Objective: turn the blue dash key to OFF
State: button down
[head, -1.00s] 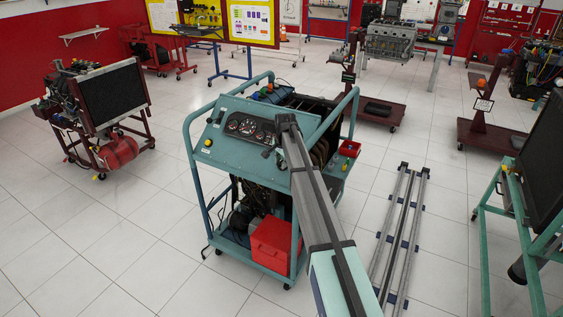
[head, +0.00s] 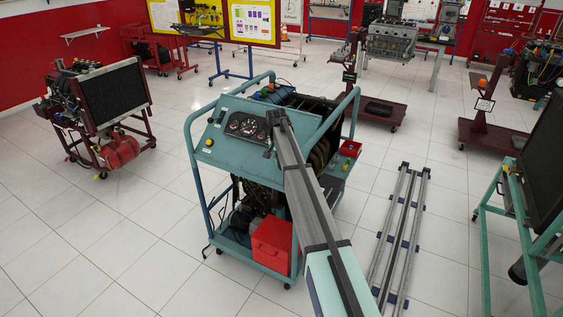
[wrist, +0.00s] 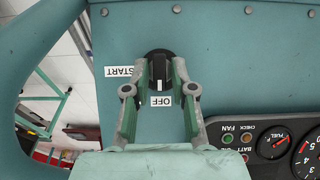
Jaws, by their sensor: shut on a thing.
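The dash key is a black rotary switch (wrist: 158,57) on the blue-green dash panel (wrist: 235,60) in the wrist view. A white mark on its grip points toward the OFF label (wrist: 160,101), just below it in the picture. In the head view my arm reaches over the dash panel (head: 212,133) and the key cannot be made out there.
Gauges (wrist: 272,141) and small lamps (wrist: 228,139) sit right of the key in the wrist view. The trainer cart has raised tube rails (head: 191,150) and a red box (head: 272,240) low down. Floor rails (head: 410,215) lie to the right; open tiles are left.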

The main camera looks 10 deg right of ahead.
jog(key=c, duration=1.2)
grip_release()
jog(key=shift+f, duration=0.15)
jog(key=shift+r, duration=0.2)
notch_tip(320, 180, up, 12)
jog(key=s+a, duration=0.1)
jog(key=shift+s+f, duration=0.2)
jog(key=shift+a, duration=0.1)
